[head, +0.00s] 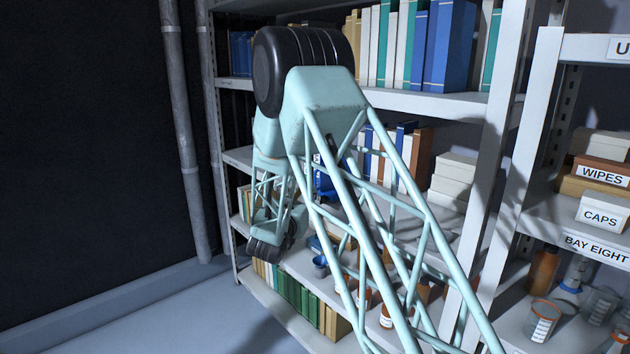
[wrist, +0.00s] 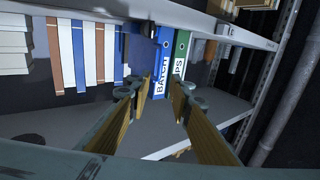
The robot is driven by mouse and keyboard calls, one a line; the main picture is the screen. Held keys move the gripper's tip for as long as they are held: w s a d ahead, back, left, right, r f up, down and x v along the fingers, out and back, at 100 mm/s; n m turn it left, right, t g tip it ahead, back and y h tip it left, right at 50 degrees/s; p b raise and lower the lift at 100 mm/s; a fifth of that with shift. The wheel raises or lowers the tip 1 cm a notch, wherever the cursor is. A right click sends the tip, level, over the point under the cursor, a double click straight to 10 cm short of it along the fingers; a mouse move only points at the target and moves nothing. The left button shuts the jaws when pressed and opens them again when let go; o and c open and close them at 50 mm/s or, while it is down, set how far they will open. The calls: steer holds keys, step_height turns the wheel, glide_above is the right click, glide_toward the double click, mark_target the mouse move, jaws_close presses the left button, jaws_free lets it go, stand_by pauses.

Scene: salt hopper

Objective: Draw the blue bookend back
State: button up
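The blue bookend seems to be the dark blue upright panel (wrist: 143,54) left of the BATCH binder in the wrist view; its edges merge with the binder's shadow. In the head view a blue piece (head: 326,184) shows behind my arm's lattice, partly hidden. My gripper (wrist: 162,90) is open in the wrist view, its two fingers apart with nothing held between them. The fingertips point toward the blue BATCH binder (wrist: 161,62) and the green binder (wrist: 181,56), near the panel. In the head view my own arm hides the fingers.
White, brown and blue books (wrist: 90,58) stand left of the panel in the wrist view. A shelf board (wrist: 230,36) and an upright post (wrist: 272,95) bound the space. In the head view white boxes (head: 452,180) stand right of the books, and a blue cup (head: 320,266) sits lower down.

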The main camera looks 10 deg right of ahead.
steer(key=x, duration=1.3)
steer(key=shift+b, duration=0.4)
jaws_close()
